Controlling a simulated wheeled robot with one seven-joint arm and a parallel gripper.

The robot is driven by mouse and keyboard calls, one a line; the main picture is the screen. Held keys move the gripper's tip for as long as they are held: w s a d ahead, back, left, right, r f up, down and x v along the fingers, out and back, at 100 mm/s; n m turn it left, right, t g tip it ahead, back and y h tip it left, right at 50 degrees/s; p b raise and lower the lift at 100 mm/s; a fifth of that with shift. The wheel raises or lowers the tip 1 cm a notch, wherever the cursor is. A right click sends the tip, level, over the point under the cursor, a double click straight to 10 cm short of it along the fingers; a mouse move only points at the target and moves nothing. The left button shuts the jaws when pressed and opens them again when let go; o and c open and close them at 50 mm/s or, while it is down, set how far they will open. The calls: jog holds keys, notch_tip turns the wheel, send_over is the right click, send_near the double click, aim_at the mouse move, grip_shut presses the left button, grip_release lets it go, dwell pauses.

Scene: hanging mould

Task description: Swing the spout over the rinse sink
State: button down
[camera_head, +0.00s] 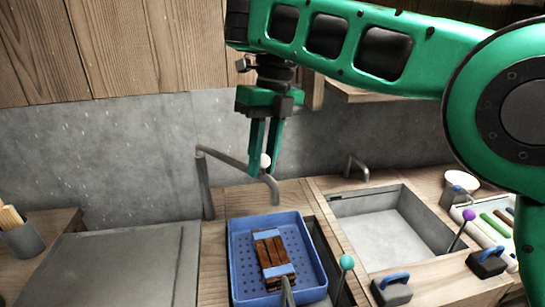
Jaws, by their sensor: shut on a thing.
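The grey spout (230,160) runs from an upright post (206,188) behind the counter to a downturned outlet at its right end. A pale round knob (265,160) sits near that end. My green gripper (265,168) points down with its fingers shut on the knob. The outlet hangs near the back edge of a blue perforated tray (236,262). A wide open sink (385,222) is to the right, apart from the outlet. Which basin is the rinse sink is not marked.
The blue tray holds brown blocks with blue bands (271,250) and covers most of a dark basin (322,245). A small tap (357,167) stands behind the right sink. Teal (347,262) and purple (468,215) knobbed levers rise in front. A grey panel (125,265) lies left.

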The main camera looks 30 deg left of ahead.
jog(key=shift+d+f, duration=0.15)
jog(key=shift+f, duration=0.2)
jog(key=c, duration=1.5)
grip_release()
jog(key=shift+w, duration=0.1)
jog(key=shift+r, duration=0.15)
jog(key=shift+r, duration=0.1)
jog(key=shift+r, duration=0.45)
jog(key=r, duration=0.3)
jog(key=w+r, duration=0.1)
jog(key=r, duration=0.2)
jog(key=w+r, duration=0.1)
jog(key=r, duration=0.2)
jog(key=shift+d+r, duration=0.25)
jog(key=shift+d, duration=0.15)
